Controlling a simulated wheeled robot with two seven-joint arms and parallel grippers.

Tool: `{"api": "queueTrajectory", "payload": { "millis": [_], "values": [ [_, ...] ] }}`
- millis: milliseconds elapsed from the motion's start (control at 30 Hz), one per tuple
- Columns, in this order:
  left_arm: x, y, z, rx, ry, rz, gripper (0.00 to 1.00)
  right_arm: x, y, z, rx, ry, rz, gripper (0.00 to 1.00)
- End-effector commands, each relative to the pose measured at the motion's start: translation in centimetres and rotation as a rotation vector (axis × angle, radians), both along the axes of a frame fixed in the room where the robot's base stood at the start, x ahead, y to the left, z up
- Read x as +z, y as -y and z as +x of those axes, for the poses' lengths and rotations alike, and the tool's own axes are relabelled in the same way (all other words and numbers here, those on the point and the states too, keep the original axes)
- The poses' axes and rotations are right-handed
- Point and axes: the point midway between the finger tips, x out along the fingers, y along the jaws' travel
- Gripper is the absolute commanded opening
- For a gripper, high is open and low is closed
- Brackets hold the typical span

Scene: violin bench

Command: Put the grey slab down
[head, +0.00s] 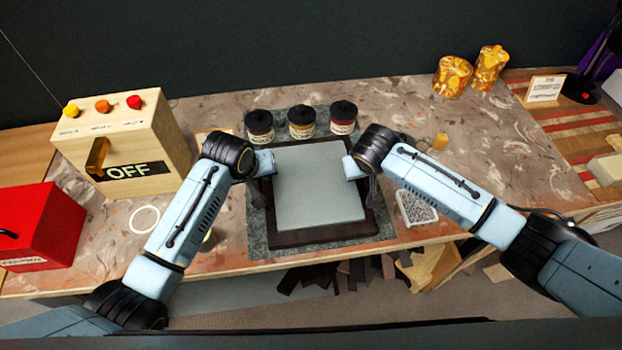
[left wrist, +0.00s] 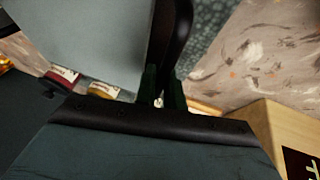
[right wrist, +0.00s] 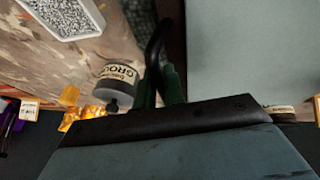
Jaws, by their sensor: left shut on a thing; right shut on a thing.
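The grey slab (head: 318,190) is flat and level in the middle of the bench, over a dark board (head: 318,236) that shows around its edges. My left gripper (head: 265,186) is at the slab's left side, shut on a black curved handle, seen in the left wrist view (left wrist: 180,38). My right gripper (head: 366,184) is at its right side, shut on a matching black handle, seen in the right wrist view (right wrist: 156,44). Whether the slab touches the board or hangs just above it, I cannot tell.
A grey-green mat (head: 259,246) lies under the board. Several jars (head: 301,122) stand behind the slab. A tray of grey granules (head: 416,207) is to the right. A wooden switch box (head: 128,140) and a red box (head: 40,225) stand at left.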

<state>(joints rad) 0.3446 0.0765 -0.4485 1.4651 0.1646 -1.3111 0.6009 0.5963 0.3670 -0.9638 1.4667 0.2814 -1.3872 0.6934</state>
Motion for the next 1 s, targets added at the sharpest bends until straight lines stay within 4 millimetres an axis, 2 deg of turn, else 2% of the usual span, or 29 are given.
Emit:
{"api": "queueTrajectory", "payload": {
  "millis": [400, 433, 600, 1000],
  "values": [
    [-1.3, 0.0, 0.3, 0.001, 0.011, -0.001, 0.00, -1.3, 0.1, 0.3, -0.002, 0.010, 0.000, 0.00],
    [-1.8, -0.2, 0.0, 0.002, -0.001, 0.002, 0.12, -1.8, 0.2, 0.0, -0.003, 0.000, -0.003, 0.12],
    [-1.6, -0.1, 0.0, 0.002, 0.000, 0.001, 0.32, -1.6, 0.1, 0.0, -0.002, 0.000, -0.002, 0.33],
    [-1.0, -0.1, -0.3, 0.000, 0.001, 0.000, 0.32, -1.6, 0.0, 0.0, 0.000, 0.000, 0.000, 0.33]
  ]
}}
